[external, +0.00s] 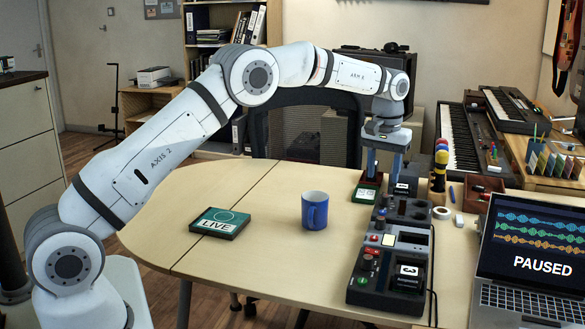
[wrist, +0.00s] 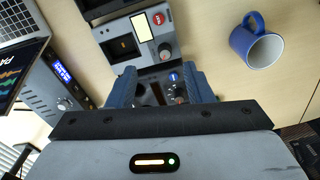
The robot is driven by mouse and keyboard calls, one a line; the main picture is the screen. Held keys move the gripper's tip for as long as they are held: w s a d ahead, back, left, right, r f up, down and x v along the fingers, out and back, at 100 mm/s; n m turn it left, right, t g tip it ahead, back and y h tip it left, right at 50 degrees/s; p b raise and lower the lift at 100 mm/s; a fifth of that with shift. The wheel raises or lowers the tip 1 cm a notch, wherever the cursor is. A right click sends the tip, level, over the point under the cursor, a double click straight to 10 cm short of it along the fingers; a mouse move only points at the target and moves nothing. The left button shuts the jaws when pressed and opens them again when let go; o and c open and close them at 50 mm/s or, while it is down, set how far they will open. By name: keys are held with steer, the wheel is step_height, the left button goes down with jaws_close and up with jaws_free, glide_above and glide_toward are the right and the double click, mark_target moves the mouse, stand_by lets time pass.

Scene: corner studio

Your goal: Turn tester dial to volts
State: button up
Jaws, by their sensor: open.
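My gripper (external: 384,172) points down over the far part of a row of dark grey devices on the table. In the wrist view my gripper (wrist: 160,86) has its two blue-grey fingers spread, with nothing held between them. A grey device (wrist: 152,92) with a small blue badge shows between and beyond the fingers, and a dark knob (wrist: 179,96) on it sits close to the right finger. I cannot tell if the finger touches it. The knob's markings and pointer are too small to read, and the gripper body hides the device's near part.
A blue mug (external: 315,210) stands left of the devices; it also shows in the wrist view (wrist: 257,42). A LIVE box (external: 219,223) lies further left. A laptop (external: 528,255) reading PAUSED stands right. The table's left half is mostly clear.

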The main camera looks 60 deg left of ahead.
steer(key=n, duration=0.1)
glide_toward(381, 218)
steer(key=shift+d+f, duration=0.2)
steer(key=shift+w+a+f, duration=0.15)
steer(key=shift+a+f, duration=0.05)
steer(key=shift+f, duration=0.45)
step_height(381, 218, down, 7)
steer(key=shift+f+p, duration=0.2)
steer(key=shift+p, duration=0.3)
steer(key=shift+c, duration=0.4)
steer(key=c, duration=0.9)
